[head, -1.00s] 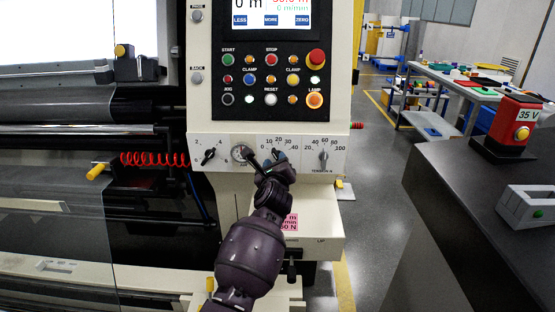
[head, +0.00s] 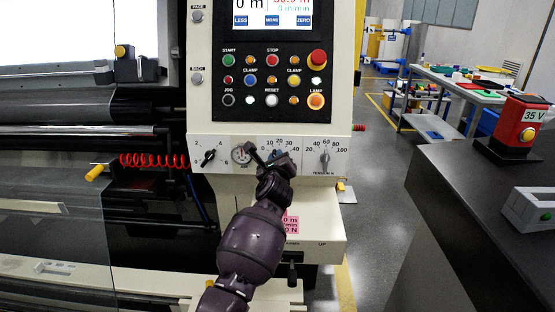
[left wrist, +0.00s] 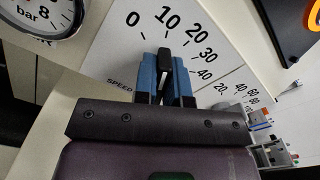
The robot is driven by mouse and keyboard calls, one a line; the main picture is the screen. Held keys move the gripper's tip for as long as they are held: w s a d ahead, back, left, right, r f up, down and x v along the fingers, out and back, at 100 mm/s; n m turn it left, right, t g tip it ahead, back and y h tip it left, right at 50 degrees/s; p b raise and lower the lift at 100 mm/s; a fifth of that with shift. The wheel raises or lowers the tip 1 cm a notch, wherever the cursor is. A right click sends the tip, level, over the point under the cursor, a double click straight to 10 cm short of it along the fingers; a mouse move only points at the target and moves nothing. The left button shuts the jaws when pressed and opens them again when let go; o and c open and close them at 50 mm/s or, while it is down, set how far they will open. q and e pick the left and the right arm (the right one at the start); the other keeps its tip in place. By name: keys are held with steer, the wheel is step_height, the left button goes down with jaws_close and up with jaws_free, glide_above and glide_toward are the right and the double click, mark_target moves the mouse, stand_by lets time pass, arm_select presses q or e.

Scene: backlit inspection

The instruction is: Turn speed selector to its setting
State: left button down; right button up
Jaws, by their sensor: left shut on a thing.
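The speed selector (left wrist: 165,72) is a dark knob on the pale sloped panel, with a scale from 0 to 40 and the word SPEED beside it. In the left wrist view my left gripper (left wrist: 166,82) has its blue fingers on both sides of the knob, shut on it. The knob's far end points roughly toward the 10; its exact setting is hard to read. In the head view my left gripper (head: 272,157) is at the selector's scale (head: 280,142) and hides most of the knob.
A pressure gauge (head: 241,153) and a black selector (head: 208,156) sit to the left. The tension selector (head: 325,158) is close on the right. Buttons and a red emergency stop (head: 317,57) are above. A dark bench (head: 460,190) stands at the right, with floor between.

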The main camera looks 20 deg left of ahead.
arm_select(q)
steer(key=shift+r+m+p, duration=0.1)
steer(key=shift+m+p, duration=0.25)
steer(key=shift+m, duration=0.05)
steer(key=shift+d+r+m+p, duration=0.1)
steer(key=shift+r+m+p, duration=0.05)
steer(key=shift+m+p, duration=0.35)
steer(key=shift+m, duration=0.4)
steer(key=shift+d+m+p, duration=0.1)
steer(key=shift+m+p, duration=0.5)
steer(key=shift+p, duration=0.05)
steer(key=shift+f+m+p, duration=0.25)
steer(key=shift+m+p, duration=0.3)
steer(key=shift+m, duration=0.45)
steer(key=shift+f, duration=0.1)
steer(key=c, duration=1.2)
jaws_free()
